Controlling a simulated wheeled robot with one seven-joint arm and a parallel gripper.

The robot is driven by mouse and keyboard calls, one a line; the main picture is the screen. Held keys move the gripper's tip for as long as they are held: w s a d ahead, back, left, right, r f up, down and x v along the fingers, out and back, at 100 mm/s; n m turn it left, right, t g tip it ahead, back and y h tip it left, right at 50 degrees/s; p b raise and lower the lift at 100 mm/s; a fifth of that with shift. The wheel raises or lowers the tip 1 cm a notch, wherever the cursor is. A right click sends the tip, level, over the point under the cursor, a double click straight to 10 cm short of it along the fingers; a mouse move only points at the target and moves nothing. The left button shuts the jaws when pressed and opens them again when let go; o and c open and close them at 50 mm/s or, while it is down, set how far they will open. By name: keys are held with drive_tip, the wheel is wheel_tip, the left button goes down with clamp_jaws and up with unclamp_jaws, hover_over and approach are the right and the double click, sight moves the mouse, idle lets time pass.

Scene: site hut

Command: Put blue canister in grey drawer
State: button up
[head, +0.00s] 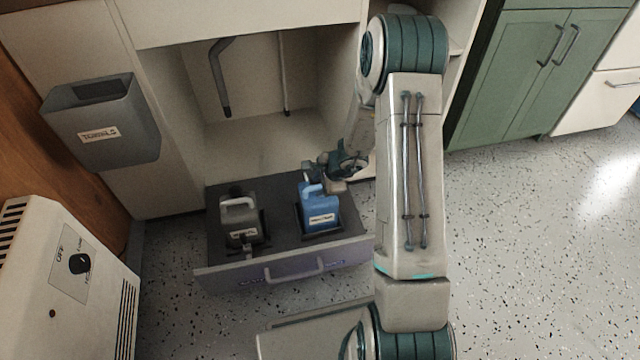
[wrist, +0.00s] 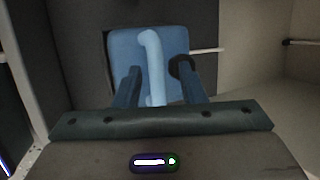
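The blue canister (head: 320,208), with a light blue handle and a white label, stands upright in a dark holder on the right side of the pulled-out grey drawer (head: 225,275). My gripper (head: 322,177) is just above and behind it in the head view, partly hidden by my arm. In the wrist view the canister (wrist: 122,45) is below my gripper (wrist: 158,82). Its two fingers stand apart on either side of the handle, with gaps showing between handle and fingers.
A grey canister (head: 240,222) stands in the left side of the drawer. A grey bin (head: 105,130) hangs on the cabinet at left. Pipes (head: 217,80) show inside the cabinet. A heater (head: 65,275) is at lower left; the floor (head: 530,250) at right is clear.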

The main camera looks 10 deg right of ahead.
drive_tip(key=p+v, duration=0.6)
drive_tip(key=v, duration=0.6)
drive_tip(key=s+a+r+n+g+y, duration=0.1)
drive_tip(key=s+a+r+n, duration=0.3)
drive_tip(key=r+n, duration=0.15)
drive_tip(key=s+a+r+n+g, duration=0.1)
drive_tip(key=s+a+r+n, duration=0.25)
drive_tip(key=r, duration=0.35)
drive_tip(key=s+d+r+n+h, duration=0.1)
drive_tip(key=s+r+n+h, duration=0.1)
drive_tip(key=s+r+n, duration=0.2)
drive_tip(key=s+d+r+n+g+h, duration=0.1)
drive_tip(key=s+r+n, duration=0.3)
drive_tip(key=s, duration=0.6)
drive_tip(key=shift+d+n+h, duration=0.3)
drive_tip(key=shift+d+h, duration=0.4)
